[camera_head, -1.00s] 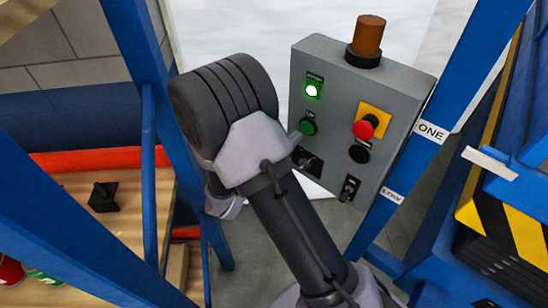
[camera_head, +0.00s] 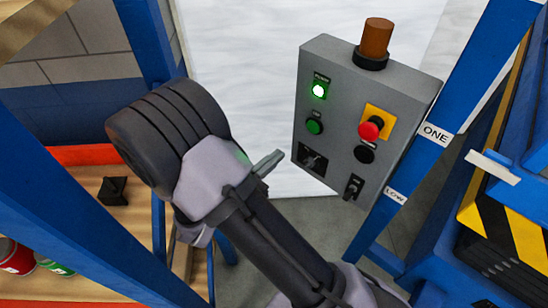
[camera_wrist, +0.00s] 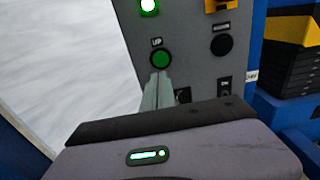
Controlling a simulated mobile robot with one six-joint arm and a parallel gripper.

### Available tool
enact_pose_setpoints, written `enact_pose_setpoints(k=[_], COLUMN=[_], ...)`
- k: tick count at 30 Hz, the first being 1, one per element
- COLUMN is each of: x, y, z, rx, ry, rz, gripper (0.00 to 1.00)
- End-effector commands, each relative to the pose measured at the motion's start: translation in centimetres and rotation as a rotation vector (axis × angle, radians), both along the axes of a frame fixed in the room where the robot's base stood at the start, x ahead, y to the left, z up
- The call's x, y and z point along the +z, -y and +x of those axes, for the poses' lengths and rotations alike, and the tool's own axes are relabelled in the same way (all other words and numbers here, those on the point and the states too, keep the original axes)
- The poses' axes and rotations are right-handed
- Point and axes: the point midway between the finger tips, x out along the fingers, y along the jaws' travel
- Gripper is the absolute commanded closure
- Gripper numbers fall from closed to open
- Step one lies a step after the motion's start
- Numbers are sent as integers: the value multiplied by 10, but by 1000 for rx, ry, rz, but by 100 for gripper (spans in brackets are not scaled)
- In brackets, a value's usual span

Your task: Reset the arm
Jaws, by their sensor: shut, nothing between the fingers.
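My arm reaches up from the bottom of the head view. My gripper (camera_head: 270,162) points right, towards the grey control panel (camera_head: 338,141), with a visible gap between the fingertips and the panel. The fingers are shut together with nothing between them. In the wrist view the closed gripper (camera_wrist: 157,92) is a narrow grey shape just below the green button marked UP (camera_wrist: 161,59). Above that button a green lamp (camera_head: 319,90) is lit.
The panel carries a red stop button (camera_head: 370,130) on a yellow plate, a black button (camera_head: 364,154), a switch (camera_head: 353,187) and an orange beacon (camera_head: 378,38). Blue posts (camera_head: 425,140) stand right of it. A wooden shelf with cans (camera_head: 14,256) is at left.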

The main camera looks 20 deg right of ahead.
Motion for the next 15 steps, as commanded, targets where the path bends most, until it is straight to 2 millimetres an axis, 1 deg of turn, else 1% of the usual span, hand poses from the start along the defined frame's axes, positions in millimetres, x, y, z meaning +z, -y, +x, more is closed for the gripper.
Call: enact_pose_setpoints(k=[11, 13, 14, 15], x=[0, 3, 6, 12], y=[0, 5, 12, 23], z=[0, -4, -9, -20], rx=[0, -29, -65, -136], ry=[0, 13, 29, 63], rz=[0, 21, 46, 101], gripper=[100, 100, 100, 100])
